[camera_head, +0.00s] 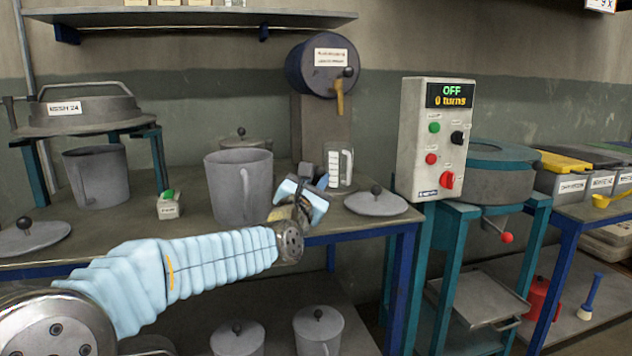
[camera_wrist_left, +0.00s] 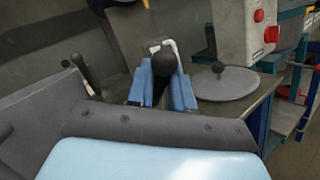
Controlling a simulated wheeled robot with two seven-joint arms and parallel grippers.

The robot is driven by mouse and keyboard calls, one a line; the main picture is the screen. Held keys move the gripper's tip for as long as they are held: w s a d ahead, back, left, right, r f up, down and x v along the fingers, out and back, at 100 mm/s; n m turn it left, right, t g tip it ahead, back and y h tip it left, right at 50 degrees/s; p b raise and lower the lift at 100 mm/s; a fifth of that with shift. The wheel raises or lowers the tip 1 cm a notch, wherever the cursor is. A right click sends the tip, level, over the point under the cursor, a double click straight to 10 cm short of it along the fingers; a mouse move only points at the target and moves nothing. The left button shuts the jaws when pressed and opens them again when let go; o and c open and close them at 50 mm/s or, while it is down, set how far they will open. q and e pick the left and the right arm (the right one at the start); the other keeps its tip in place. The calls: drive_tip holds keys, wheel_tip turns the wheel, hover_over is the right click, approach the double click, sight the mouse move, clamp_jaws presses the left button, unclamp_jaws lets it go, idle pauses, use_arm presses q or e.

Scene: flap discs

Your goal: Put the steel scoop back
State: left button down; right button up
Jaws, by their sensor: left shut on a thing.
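My left gripper (camera_head: 303,197) is over the workbench, just right of the large grey pot (camera_head: 231,188). In the left wrist view its blue fingers (camera_wrist_left: 162,92) are shut on a dark, round-ended handle (camera_wrist_left: 163,60), which I take to be the steel scoop's. The scoop's bowl is hidden in both views. In the head view only a small dark part shows above the fingers. My right gripper is not in view.
A clear measuring jug (camera_head: 339,168) and a grey lid with a black knob (camera_head: 375,203) stand right of the gripper. A control box (camera_head: 434,138) reads OFF. Another grey pot (camera_head: 97,178) stands left. Grey bins (camera_head: 563,184) and a yellow scoop (camera_head: 607,199) are far right.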

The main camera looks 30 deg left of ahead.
use_arm(q)
drive_tip(key=c, duration=1)
unclamp_jaws()
drive_tip(key=shift+f, duration=0.1)
drive_tip(key=shift+s+d+f, duration=0.15)
drive_tip(key=shift+s, duration=0.2)
drive_tip(key=b+v, duration=0.3)
drive_tip(key=v, duration=0.8)
drive_tip(key=w+d+f+m+g+h, duration=0.2)
drive_tip(key=w+d+f+m, duration=0.15)
drive_tip(key=f, duration=0.65)
drive_tip(key=w+d+f+m+g+h, duration=0.25)
drive_tip(key=w+f+m, duration=0.25)
drive_tip(key=f, duration=0.5)
drive_tip(key=d+f+m+g+h, duration=0.1)
drive_tip(key=d+f+m+g, duration=0.2)
drive_tip(key=f, duration=0.7)
drive_tip(key=d+f+m+g+h, duration=0.1)
drive_tip(key=d+f+m+g, duration=0.15)
drive_tip(key=f+m, duration=0.45)
drive_tip(key=s+d+f+m+g+h, duration=0.1)
drive_tip(key=s+d+f+m+g, duration=0.3)
drive_tip(key=s+f, duration=0.7)
drive_tip(key=s+d+f+m+g+h, duration=0.1)
drive_tip(key=s+d+f+m+g, duration=0.4)
drive_tip(key=f, duration=1.2)
drive_tip(key=s+d+m, duration=0.4)
drive_tip(key=s, duration=0.1)
drive_tip(key=shift+s+h, duration=0.35)
drive_tip(key=shift+s, duration=0.05)
